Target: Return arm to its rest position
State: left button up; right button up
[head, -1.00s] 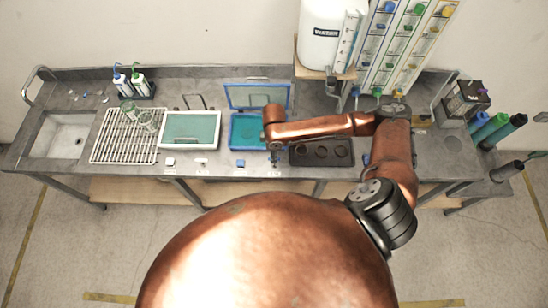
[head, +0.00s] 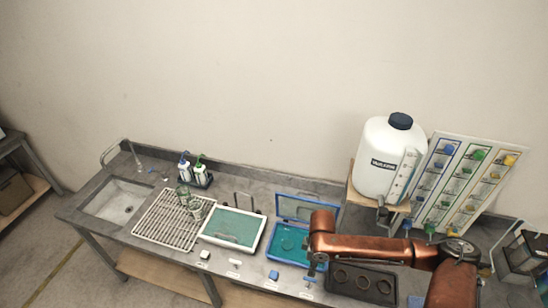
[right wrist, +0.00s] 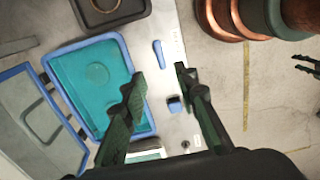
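My right arm (head: 375,247) comes in from the right in the head view and reaches left over the front of the bench. Its gripper (right wrist: 160,78) is open and empty in the right wrist view, with a clear gap between the fingers. It is above the bench's front edge, beside the open blue case (right wrist: 146,134). A small blue block (right wrist: 174,104) shows below, between the fingers, and apart from them. A dark pronged shape at the right edge of the right wrist view looks like my left gripper (right wrist: 306,65), cut off by the frame. The head view shows no left arm.
The blue case (head: 290,262) stands left of the arm, and a dark tray with round wells (head: 362,283) lies under it. A white tray (head: 233,229), wire rack (head: 172,219) and sink (head: 115,201) are farther left. A white tank (head: 389,158) stands behind.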

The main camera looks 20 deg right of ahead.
jog(key=shift+a, duration=0.1)
jog(key=s+a+f+m+t+y, duration=0.1)
jog(key=s+a+f+t+y, duration=0.2)
jog(key=a, duration=0.8)
jog(key=s+d+f+m+h, duration=0.1)
jog(key=s+d+m+h, duration=0.1)
jog(key=s+d+m, duration=0.5)
jog(key=s+d+f+m+h, duration=0.2)
jog(key=s+d+m, duration=0.1)
jog(key=s+d, duration=0.75)
notch_tip(320, 180, down, 37)
jog(key=b, duration=0.9)
jog(key=s+f+g+b, duration=0.1)
jog(key=s+f+b, duration=0.3)
jog(key=s+f, duration=0.6)
jog(key=s+f+g+b, duration=0.1)
jog(key=s+f+b, duration=0.3)
jog(key=s+f, duration=0.6)
notch_tip(320, 180, down, 8)
jog(key=shift+s+n+y+b, duration=0.2)
jog(key=shift+n+y+b, duration=0.1)
jog(key=shift+n+y, duration=0.1)
